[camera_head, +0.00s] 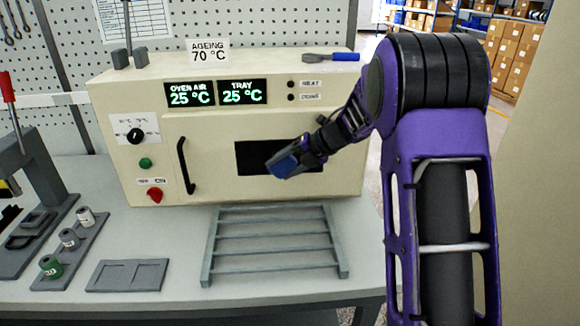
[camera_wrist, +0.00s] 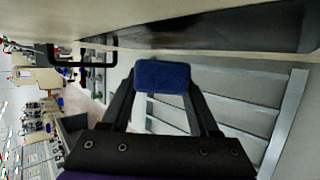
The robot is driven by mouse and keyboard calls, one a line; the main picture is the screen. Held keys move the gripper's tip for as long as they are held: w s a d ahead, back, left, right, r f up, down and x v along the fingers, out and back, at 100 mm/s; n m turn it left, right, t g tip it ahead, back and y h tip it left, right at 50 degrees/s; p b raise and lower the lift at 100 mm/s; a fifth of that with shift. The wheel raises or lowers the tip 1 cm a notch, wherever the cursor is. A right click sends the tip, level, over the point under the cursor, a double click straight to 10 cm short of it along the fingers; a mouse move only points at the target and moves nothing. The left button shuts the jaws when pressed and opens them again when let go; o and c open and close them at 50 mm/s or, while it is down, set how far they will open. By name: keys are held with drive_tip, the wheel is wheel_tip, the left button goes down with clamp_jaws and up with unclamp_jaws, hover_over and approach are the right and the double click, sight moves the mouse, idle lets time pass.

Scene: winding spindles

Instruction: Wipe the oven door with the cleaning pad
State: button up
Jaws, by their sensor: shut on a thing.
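The cream oven stands on the grey bench, and its oven door (camera_head: 215,140) is shut, with a black handle (camera_head: 187,166) at its left and a dark window (camera_head: 255,157). My gripper (camera_head: 296,158) is shut on the blue cleaning pad (camera_head: 284,165) in front of the window. The pad covers part of the window in the head view; whether it touches the door I cannot tell. In the wrist view the pad (camera_wrist: 163,77) sits between the two fingertips of my gripper (camera_wrist: 163,85), below the door face (camera_wrist: 190,30) and its window (camera_wrist: 260,28).
A grey slatted rack (camera_head: 272,238) lies on the bench in front of the oven. A blue-handled tool (camera_head: 333,57) lies on the oven top.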

sight(297, 162)
drive_tip(key=shift+a, duration=1.2)
drive_tip(key=shift+d+r, duration=0.1)
drive_tip(key=shift+r, duration=0.2)
drive_tip(key=shift+w+d, duration=0.1)
drive_tip(key=shift+d, duration=0.25)
drive_tip(key=shift+w+d+r, duration=0.1)
drive_tip(key=shift+d, duration=2.3)
drive_tip(key=shift+a, duration=3)
drive_tip(key=shift+s, duration=0.2)
drive_tip(key=shift+s+a+f, duration=0.15)
drive_tip(key=shift+s+f, duration=0.05)
drive_tip(key=shift+s, duration=0.2)
drive_tip(key=shift+s+d, duration=0.2)
drive_tip(key=shift+s, duration=1)
drive_tip(key=shift+s+d, duration=0.15)
drive_tip(key=shift+s, duration=1.05)
